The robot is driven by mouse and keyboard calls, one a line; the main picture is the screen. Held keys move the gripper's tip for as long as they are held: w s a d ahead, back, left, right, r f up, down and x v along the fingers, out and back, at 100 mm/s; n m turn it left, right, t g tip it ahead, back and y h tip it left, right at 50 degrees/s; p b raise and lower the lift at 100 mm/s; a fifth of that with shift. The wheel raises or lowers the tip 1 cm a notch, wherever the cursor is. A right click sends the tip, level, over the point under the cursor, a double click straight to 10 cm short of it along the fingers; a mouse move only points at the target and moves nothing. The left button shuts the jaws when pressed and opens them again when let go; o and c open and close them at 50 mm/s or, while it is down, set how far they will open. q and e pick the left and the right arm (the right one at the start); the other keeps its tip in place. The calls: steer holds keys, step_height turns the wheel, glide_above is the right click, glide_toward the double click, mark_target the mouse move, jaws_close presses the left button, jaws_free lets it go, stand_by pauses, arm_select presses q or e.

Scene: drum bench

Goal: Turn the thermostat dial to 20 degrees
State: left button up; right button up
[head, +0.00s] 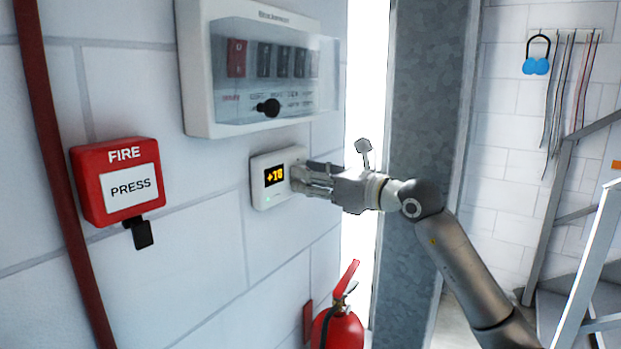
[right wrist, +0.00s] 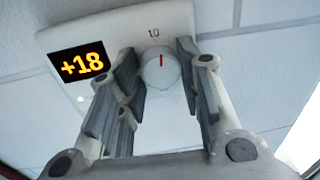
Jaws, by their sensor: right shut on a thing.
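The white thermostat (head: 258,192) is on the wall, right of the fire box and below the breaker panel. Its dark display reads +18 in amber in the right wrist view (right wrist: 82,63). The round white dial (right wrist: 159,74) has a red mark pointing almost straight up, just below the number 10 on the casing. My right gripper (head: 303,178) reaches in from the right and is shut on the dial, one finger on each side of it. In the head view the fingers cover the dial. My left gripper is not in view.
A grey-white breaker panel (head: 196,85) with a clear cover juts out just above the thermostat. A red fire press box (head: 88,190) is at the left. A red extinguisher (head: 341,330) stands below. A metal pillar (head: 425,100) rises behind my right arm.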

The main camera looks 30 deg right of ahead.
steer(key=shift+d+r+m+g+y+p, duration=0.1)
steer(key=shift+m+g+y+p, duration=0.3)
steer(key=shift+m+p, duration=3.2)
steer(key=shift+d+m+g+y+p, duration=0.1)
steer(key=shift+m+g+y+p, duration=0.25)
steer(key=shift+m, duration=6.55)
steer(key=o, duration=1.1)
steer(key=shift+c, duration=0.2)
